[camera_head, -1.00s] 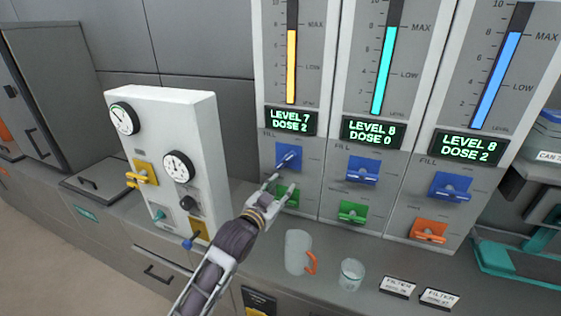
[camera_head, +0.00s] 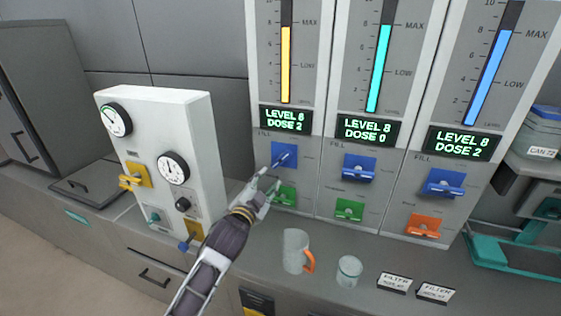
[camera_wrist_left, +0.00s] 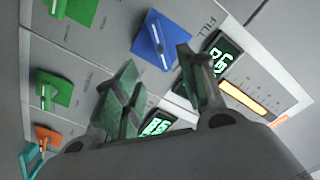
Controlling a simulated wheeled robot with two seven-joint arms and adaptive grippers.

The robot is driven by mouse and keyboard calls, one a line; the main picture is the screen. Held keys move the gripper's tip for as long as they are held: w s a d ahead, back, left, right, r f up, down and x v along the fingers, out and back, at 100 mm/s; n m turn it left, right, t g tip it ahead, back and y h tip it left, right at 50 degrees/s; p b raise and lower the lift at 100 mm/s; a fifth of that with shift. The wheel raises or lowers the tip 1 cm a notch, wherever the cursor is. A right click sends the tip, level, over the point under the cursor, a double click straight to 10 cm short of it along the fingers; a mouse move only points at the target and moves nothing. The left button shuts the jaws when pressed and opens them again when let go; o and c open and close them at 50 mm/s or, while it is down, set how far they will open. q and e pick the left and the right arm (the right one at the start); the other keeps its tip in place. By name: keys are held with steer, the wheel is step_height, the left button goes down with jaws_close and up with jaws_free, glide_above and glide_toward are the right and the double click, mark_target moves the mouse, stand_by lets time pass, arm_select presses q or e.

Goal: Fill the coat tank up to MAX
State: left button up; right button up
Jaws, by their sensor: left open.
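Three tank columns stand side by side; I cannot read which is named coat. The left gauge's yellow bar (camera_head: 286,65) reaches close to MAX, and its display (camera_head: 285,121) reads LEVEL 8, DOSE 2. Below is its blue FILL lever (camera_head: 284,156), with a green lever (camera_head: 285,194) lower down. My left gripper (camera_head: 268,184) is open and empty, just below and left of the blue lever and apart from it. In the left wrist view my open fingers (camera_wrist_left: 160,92) are near the blue lever (camera_wrist_left: 160,42). My right gripper is not in view.
The teal gauge (camera_head: 379,70) and blue gauge (camera_head: 488,78) also read LEVEL 8. A mug with an orange handle (camera_head: 294,250) and a glass (camera_head: 348,271) stand on the counter below. A white panel with dials (camera_head: 150,120) stands left of my arm.

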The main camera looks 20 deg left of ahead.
arm_select(q)
steer(key=shift+w, duration=0.2)
steer(key=b, duration=0.1)
glide_toward(280, 161)
steer(key=shift+w, duration=1.1)
steer(key=shift+w+b, duration=0.35)
steer(key=shift+w, duration=0.9)
steer(key=shift+w+d+b, duration=0.1)
steer(key=shift+w+b, duration=0.2)
steer(key=shift+w, duration=0.65)
steer(key=shift+w+d+b, duration=0.1)
steer(key=shift+w+b, duration=0.55)
steer(key=shift+w, duration=1.3)
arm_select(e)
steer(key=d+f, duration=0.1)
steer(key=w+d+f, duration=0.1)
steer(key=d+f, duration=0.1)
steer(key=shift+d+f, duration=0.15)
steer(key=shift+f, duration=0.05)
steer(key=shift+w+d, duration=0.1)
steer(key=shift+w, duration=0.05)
arm_select(q)
jaws_close()
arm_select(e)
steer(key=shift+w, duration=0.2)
